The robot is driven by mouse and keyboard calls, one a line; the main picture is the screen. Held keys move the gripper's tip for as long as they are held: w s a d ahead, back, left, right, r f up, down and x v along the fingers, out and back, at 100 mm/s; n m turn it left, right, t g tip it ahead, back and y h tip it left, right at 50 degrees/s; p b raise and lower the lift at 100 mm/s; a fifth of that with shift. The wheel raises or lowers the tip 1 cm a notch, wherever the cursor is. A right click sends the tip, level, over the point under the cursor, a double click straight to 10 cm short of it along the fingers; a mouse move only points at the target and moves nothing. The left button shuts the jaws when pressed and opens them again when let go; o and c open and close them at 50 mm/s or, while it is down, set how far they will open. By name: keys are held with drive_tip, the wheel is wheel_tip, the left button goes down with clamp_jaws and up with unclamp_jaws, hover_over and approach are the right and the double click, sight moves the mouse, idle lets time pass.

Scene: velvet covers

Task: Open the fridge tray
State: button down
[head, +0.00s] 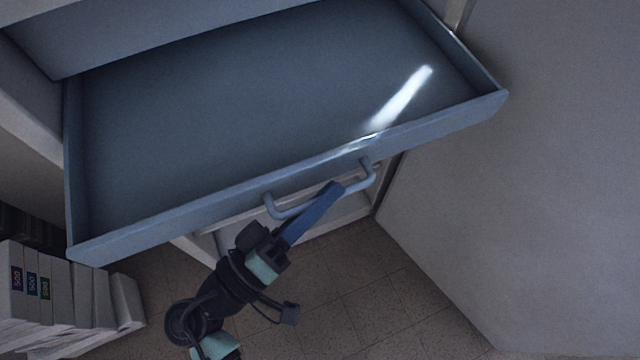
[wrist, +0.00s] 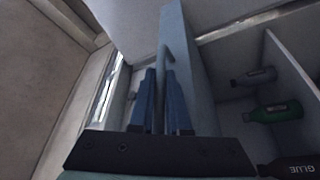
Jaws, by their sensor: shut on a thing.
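The fridge tray (head: 250,120) is a blue-grey drawer, pulled well out toward me and empty inside in the head view. A bar handle (head: 292,213) sits on its front face. My gripper (head: 335,188) has blue fingers that are shut on the handle near its right end. In the wrist view the gripper fingers (wrist: 160,85) point up toward the tray front (wrist: 176,40).
A large grey door or panel (head: 540,180) stands at the right. White numbered binders or boxes (head: 60,290) stand at lower left. The wrist view shows a green bottle (wrist: 279,110) and others on shelves at the right. Tiled floor (head: 350,290) is clear below.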

drive_tip(key=c, duration=0.9)
unclamp_jaws()
drive_tip(key=b+v, duration=0.2)
drive_tip(key=v, duration=1.1)
drive_tip(key=shift+f+b, duration=0.1)
drive_tip(key=shift+b, duration=0.3)
